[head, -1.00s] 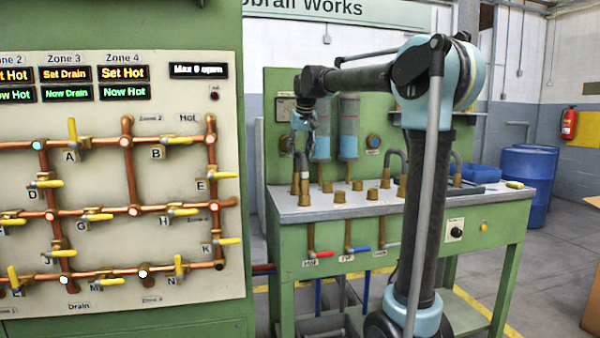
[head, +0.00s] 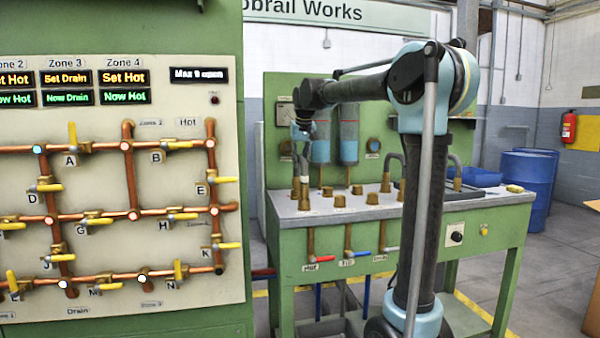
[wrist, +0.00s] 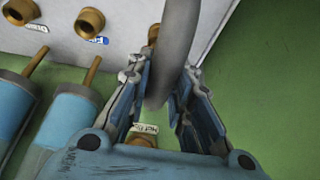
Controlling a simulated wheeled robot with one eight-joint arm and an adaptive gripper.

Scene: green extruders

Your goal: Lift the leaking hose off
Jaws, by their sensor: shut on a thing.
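A grey curved hose (wrist: 176,45) passes between the fingers of my gripper (wrist: 160,100) in the wrist view, and the fingers are shut on it. In the head view my gripper (head: 301,133) is over the left end of the bench, at the top of the hose (head: 300,163). The hose's lower ends are at brass fittings (head: 300,188) on the bench top; I cannot tell whether they are seated. Whether the hose leaks cannot be seen.
Several other brass fittings (head: 340,200) stand on the bench top (head: 420,207). More grey hoses (head: 394,160) stand to the right. Two blue-and-grey cylinders (head: 348,135) are fixed behind, close to my gripper. A valve panel (head: 100,245) stands at left.

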